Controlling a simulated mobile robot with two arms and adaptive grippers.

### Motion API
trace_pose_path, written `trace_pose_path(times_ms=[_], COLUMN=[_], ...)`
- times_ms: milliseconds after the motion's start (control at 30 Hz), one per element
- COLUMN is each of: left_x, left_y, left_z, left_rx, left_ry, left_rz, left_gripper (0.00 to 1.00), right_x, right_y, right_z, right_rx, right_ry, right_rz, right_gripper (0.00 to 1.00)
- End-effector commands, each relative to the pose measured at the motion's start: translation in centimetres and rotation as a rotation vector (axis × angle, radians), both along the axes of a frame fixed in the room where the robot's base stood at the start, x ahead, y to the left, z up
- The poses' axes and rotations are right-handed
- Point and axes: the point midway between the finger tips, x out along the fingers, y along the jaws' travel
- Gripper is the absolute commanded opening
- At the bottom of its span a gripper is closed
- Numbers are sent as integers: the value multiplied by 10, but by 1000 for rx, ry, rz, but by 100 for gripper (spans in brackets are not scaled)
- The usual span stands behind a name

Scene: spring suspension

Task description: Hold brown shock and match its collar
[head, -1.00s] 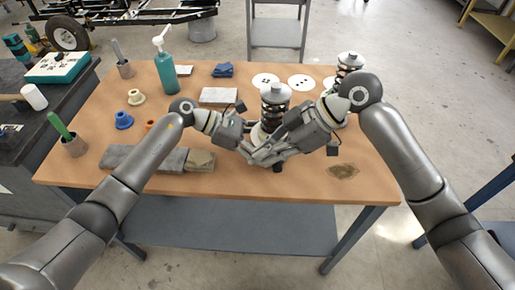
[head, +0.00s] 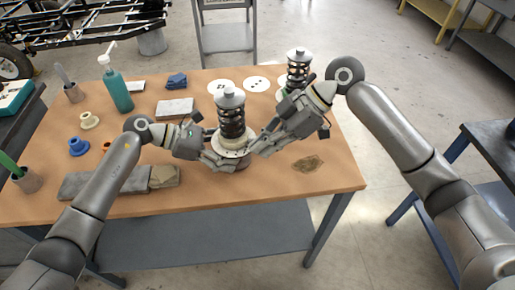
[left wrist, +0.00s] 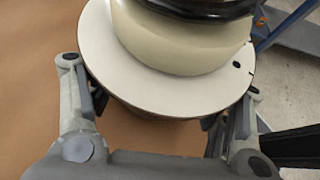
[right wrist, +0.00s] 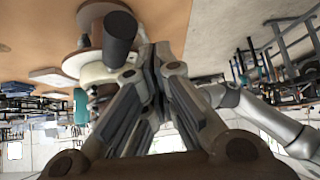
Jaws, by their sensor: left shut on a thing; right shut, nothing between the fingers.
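A shock with a dark brown coil spring (head: 231,118) stands upright near the table's middle, with a pale cap on top. A cream collar (left wrist: 165,45) sits under the spring, above a round white plate (left wrist: 130,75) with a small dark mark on its right side. My left gripper (head: 226,163) is shut around the shock's lower part, below the plate; its fingers also show in the left wrist view (left wrist: 163,100). My right gripper (head: 258,147) is shut and empty, just right of the shock; its closed fingers also show in the right wrist view (right wrist: 155,58).
A second shock (head: 298,68) stands at the back right. White discs with dark dots (head: 256,83) lie behind the held shock. Cream (head: 89,120), blue (head: 77,147) and orange collars lie at the left. A teal bottle (head: 117,92) and grey blocks (head: 95,185) are also left.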

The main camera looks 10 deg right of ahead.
Motion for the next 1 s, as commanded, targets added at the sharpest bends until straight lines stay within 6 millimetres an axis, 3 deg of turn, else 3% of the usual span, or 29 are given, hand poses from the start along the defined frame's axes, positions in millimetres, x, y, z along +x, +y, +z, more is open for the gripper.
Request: trace_pose_path(times_ms=[1000], left_x=[0], left_y=[0], left_z=[-1], left_rx=[3], left_ry=[0], left_rz=[-1], left_gripper=[41], right_x=[14], right_y=[-11], right_z=[4], right_rx=[-2], right_ry=[-3], right_rz=[-4], right_gripper=[0])
